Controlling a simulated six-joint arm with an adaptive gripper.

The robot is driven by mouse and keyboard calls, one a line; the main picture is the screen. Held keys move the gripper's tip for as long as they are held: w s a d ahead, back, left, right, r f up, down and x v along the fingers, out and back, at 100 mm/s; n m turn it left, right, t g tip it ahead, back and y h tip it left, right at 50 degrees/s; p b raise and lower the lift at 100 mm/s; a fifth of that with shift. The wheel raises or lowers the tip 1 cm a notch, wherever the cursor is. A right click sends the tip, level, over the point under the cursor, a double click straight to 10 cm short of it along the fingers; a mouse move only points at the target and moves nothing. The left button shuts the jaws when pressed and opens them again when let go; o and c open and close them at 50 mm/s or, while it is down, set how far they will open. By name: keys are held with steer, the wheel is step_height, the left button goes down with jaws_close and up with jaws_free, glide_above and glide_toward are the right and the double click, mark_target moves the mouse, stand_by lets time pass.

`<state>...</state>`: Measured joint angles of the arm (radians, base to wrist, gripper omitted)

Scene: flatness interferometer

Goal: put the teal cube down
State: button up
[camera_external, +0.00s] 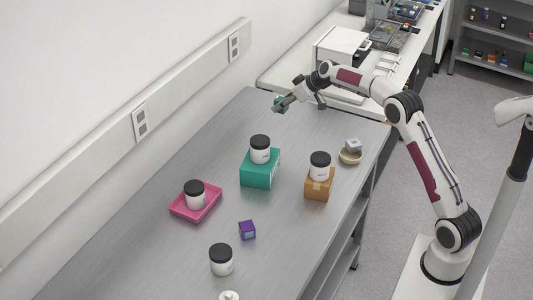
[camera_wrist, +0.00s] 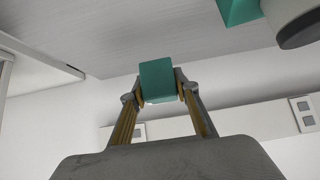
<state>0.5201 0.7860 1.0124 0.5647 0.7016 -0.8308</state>
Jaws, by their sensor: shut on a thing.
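The teal cube (camera_wrist: 157,80) is held between the two fingertips of my gripper (camera_wrist: 158,92) in the wrist view. My gripper is shut on it. In the external view my gripper (camera_external: 279,106) is over the far end of the grey table (camera_external: 130,240), and the teal cube (camera_external: 282,101) shows at its tips, partly hidden by the fingers. The cube seems to be above the table top; the exact height is hard to tell.
A teal box (camera_external: 260,169) bears a black-lidded jar (camera_external: 260,149). A cardboard box (camera_external: 317,190) bears another jar (camera_external: 320,165). A bowl (camera_external: 350,157) holds a grey cube (camera_external: 352,145). A pink tray (camera_external: 180,210) holds a jar (camera_external: 195,197). A purple cube (camera_external: 247,230) and a jar (camera_external: 221,262) stand nearer.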

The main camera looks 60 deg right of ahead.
steer(key=shift+a+f, duration=0.15)
steer(key=shift+f, duration=1.05)
steer(key=shift+a+f, duration=0.1)
steer(key=shift+f, duration=1.05)
steer(key=shift+f, duration=3.1)
steer(key=shift+f, duration=0.1)
steer(key=shift+f, duration=1.8)
steer(key=shift+f, duration=0.15)
steer(key=o, duration=1.3)
